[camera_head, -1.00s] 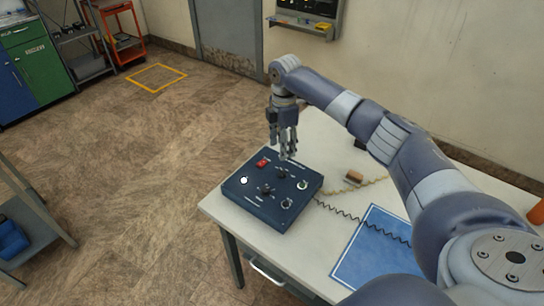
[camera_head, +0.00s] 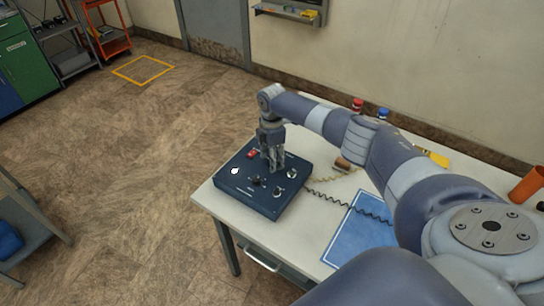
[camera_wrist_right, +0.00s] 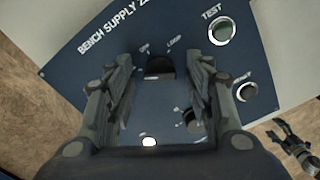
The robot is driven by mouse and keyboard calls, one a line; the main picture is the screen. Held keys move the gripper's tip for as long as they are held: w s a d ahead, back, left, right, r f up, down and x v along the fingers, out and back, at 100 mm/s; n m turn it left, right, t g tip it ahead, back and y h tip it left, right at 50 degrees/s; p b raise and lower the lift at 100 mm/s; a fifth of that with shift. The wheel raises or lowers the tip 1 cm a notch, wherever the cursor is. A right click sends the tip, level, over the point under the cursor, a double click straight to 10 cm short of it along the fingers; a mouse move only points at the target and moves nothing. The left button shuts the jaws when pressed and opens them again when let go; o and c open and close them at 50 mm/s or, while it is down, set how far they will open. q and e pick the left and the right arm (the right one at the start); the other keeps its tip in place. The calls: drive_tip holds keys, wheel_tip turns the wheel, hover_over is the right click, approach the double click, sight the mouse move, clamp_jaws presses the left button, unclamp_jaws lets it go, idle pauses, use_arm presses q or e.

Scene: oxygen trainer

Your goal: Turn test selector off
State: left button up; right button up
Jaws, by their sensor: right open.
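The dark blue control box (camera_head: 243,189) sits on the white table, and its top reads "BENCH SUPPLY" in the right wrist view (camera_wrist_right: 100,75). My right gripper (camera_head: 272,168) points down over the box. In the wrist view its two fingers (camera_wrist_right: 160,100) are apart and empty. A black knob (camera_wrist_right: 160,67) with small labels, one reading "LOOP", shows between and just beyond the fingers. A second black knob (camera_wrist_right: 190,120) is partly hidden by the right finger. A round greenish button or lamp (camera_wrist_right: 220,32) is next to "TEST".
A red switch (camera_head: 251,154) and a white lamp (camera_head: 234,170) are on the box. A brown block (camera_head: 342,164), red and blue-capped items and an orange cup (camera_head: 527,184) stand on the table.

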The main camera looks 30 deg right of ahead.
drive_tip(key=shift+c, duration=0.5)
drive_tip(key=c, duration=0.9)
drive_tip(key=shift+c, duration=0.3)
use_arm(q)
drive_tip(key=shift+s+a+f, duration=0.1)
drive_tip(key=shift+s, duration=1.15)
